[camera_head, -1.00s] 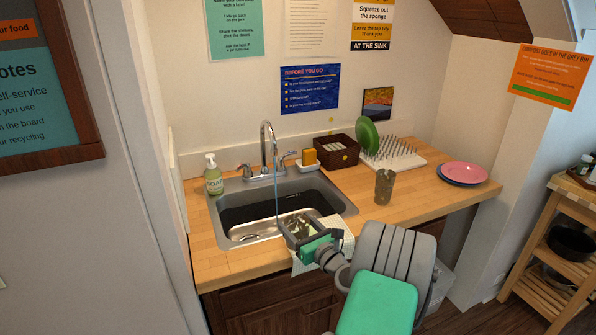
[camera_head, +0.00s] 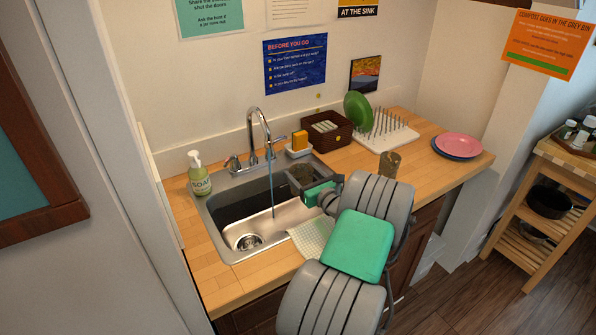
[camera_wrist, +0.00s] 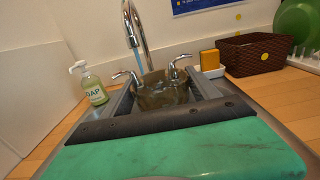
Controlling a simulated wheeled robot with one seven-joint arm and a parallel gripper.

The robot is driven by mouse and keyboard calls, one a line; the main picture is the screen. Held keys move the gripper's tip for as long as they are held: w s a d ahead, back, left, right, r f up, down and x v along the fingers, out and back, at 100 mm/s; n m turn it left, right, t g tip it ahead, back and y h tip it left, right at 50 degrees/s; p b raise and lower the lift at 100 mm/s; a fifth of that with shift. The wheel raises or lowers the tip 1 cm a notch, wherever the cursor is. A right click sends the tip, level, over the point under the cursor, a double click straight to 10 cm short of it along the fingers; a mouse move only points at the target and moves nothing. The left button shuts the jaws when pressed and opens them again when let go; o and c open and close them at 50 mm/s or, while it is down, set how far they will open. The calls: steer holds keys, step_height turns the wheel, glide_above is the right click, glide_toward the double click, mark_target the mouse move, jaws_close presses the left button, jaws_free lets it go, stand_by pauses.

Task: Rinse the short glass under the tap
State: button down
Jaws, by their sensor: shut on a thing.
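The short glass (camera_wrist: 165,92), clear and brownish, is between the fingers of my gripper (camera_wrist: 164,98) in the wrist view. In the head view my gripper (camera_head: 303,182) is shut on this glass (camera_head: 300,174) over the right side of the sink (camera_head: 229,186). The tap (camera_head: 262,132) is running. Its thin water stream (camera_head: 271,185) falls into the basin, left of the glass in the head view. In the wrist view the stream (camera_wrist: 137,62) passes near the glass's far left rim; whether it touches is unclear.
A soap bottle (camera_head: 201,182) stands left of the sink. A sponge in a holder (camera_head: 299,143), a brown basket (camera_head: 327,131) and a dish rack (camera_head: 385,137) stand behind. A taller glass (camera_head: 389,164) and plates (camera_head: 458,146) are at right. A cloth (camera_head: 311,236) hangs over the front edge.

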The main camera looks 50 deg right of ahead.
steer(key=w+f+b, duration=0.1)
steer(key=w+f, duration=0.1)
steer(key=w, duration=1.1)
steer(key=shift+a+f, duration=0.25)
steer(key=shift+a, duration=0.15)
steer(key=shift+d, duration=0.15)
steer(key=shift+d+b, duration=0.3)
steer(key=shift+d, duration=0.15)
steer(key=shift+a, duration=0.1)
steer(key=shift+a, duration=0.5)
steer(key=shift+d, duration=0.6)
